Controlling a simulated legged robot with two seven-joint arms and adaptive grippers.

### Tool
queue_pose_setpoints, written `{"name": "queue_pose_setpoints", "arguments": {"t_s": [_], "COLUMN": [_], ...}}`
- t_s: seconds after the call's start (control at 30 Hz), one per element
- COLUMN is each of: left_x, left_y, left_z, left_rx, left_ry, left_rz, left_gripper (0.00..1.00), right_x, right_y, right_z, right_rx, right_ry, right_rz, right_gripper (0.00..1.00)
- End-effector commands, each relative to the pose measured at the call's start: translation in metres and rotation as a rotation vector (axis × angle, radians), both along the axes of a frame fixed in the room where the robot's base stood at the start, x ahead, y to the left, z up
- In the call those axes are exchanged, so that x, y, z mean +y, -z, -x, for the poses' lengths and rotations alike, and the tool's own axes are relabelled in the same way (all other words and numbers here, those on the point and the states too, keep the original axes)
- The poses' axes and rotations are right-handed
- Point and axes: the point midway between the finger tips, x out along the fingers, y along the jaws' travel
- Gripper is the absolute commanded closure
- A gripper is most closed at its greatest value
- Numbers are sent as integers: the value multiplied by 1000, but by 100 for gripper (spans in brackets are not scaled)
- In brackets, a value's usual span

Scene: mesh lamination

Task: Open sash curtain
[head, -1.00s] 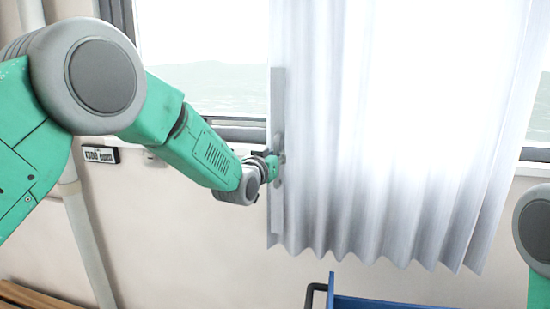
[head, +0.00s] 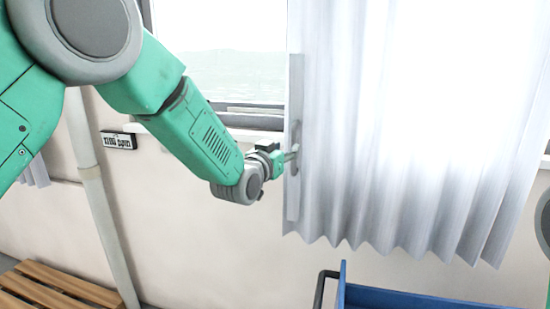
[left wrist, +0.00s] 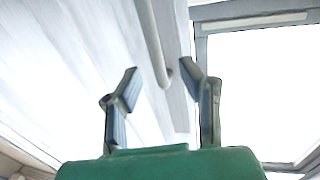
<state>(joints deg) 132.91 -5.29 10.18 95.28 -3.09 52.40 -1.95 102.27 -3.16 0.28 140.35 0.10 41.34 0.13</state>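The white sash curtain (head: 400,120) hangs in soft folds over the right part of the window in the head view. A flat pale strip (head: 294,110) runs down its left edge. My left gripper (head: 290,155) is at this strip, near its middle height; the head view does not show clearly whether it touches. In the left wrist view, my left gripper (left wrist: 160,70) has its two fingers apart. A rounded pale handle bar (left wrist: 152,40) ends with a bend between the fingertips, and no firm grip on it shows. My right gripper is out of view.
The uncovered window pane (head: 240,65) lies left of the curtain. A blue cart (head: 410,299) with a dark handle stands below the curtain. A wooden slatted bench (head: 55,288) and a pale pipe (head: 95,190) are at the left. The wall below the window is clear.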

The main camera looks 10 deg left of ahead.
Motion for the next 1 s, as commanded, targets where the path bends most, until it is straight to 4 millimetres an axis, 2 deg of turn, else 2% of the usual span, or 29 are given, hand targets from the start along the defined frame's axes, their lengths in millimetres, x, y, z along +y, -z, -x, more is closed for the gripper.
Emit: {"name": "queue_pose_setpoints", "arguments": {"t_s": [0.1, 0.33, 0.5, 0.8, 0.87, 0.9, 0.97, 1.0], "left_x": [5, 12, 14, 14, 16, 17, 21, 24], "left_y": [0, 2, 1, 3, 10, 20, 44, 65], "left_z": [24, 55, 63, 64, 65, 67, 73, 79], "left_rx": [2, 4, 2, 4, 19, 38, 85, 128], "left_ry": [0, 1, 1, 1, -1, -2, -7, -11], "left_rz": [0, -1, 0, -1, -2, -6, -13, -19], "left_gripper": [66, 66, 66, 66, 66, 66, 66, 66], "right_x": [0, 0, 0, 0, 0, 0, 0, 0], "right_y": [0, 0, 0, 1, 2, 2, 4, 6], "right_z": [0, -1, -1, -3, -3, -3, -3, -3], "right_rx": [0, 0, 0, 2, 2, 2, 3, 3], "right_ry": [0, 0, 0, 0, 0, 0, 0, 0], "right_rz": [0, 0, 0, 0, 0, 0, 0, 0], "right_gripper": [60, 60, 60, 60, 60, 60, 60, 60]}}
